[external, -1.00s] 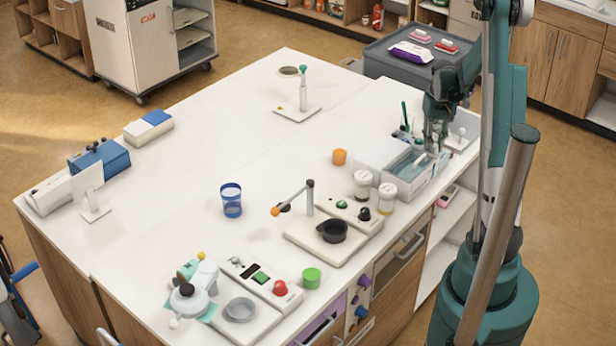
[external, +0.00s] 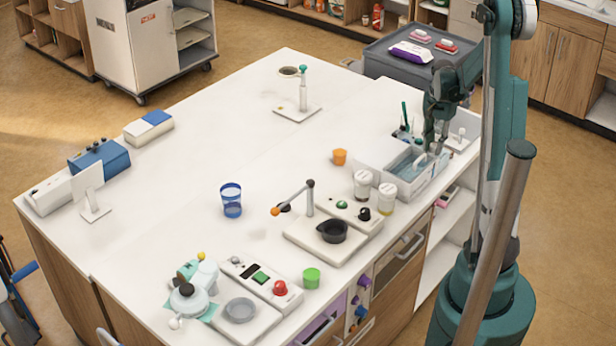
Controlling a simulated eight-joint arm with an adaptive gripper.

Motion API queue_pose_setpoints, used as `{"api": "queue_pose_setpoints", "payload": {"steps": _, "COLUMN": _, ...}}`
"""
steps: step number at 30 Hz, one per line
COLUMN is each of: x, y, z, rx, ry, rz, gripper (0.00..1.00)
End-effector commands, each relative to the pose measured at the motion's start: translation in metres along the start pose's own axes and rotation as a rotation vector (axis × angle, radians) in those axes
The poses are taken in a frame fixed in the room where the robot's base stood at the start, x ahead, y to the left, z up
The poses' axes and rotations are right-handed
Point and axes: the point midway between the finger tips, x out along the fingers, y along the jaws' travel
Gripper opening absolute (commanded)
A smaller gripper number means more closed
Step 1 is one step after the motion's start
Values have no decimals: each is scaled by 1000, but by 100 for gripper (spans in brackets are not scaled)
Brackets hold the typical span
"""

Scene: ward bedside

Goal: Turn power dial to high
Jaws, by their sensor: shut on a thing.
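Several knobs could be the power dial, and no marking is readable. A red dial (external: 280,287) sits on a white control panel (external: 238,266) at the front of the counter, beside a green switch (external: 261,277). A black dial (external: 364,213) sits on the hotplate-like unit with a black dish (external: 331,231). A blue box (external: 112,155) at the left also has small knobs on top. My gripper (external: 433,149) is at the right, low over a grey-white bin, far from the red dial. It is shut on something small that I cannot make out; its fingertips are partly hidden.
The bin (external: 427,180) holds bluish contents.

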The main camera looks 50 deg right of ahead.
Motion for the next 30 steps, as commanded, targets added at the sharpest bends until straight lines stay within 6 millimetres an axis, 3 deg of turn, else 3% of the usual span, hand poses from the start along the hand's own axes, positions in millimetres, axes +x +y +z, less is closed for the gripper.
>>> {"api": "queue_pose_setpoints", "payload": {"steps": 12, "x": 0, "y": 0, "z": -1, "rx": 208, "ry": 1, "rz": -1, "gripper": 8}}
{"api": "queue_pose_setpoints", "payload": {"steps": 26, "x": 0, "y": 0, "z": -1, "rx": 229, "ry": 1, "rz": -1, "gripper": 8}}
{"api": "queue_pose_setpoints", "payload": {"steps": 27, "x": 0, "y": 0, "z": -1, "rx": 229, "ry": 1, "rz": 0, "gripper": 21}}
{"api": "queue_pose_setpoints", "payload": {"steps": 30, "x": 0, "y": 0, "z": -1, "rx": 228, "ry": 1, "rz": 0, "gripper": 26}}
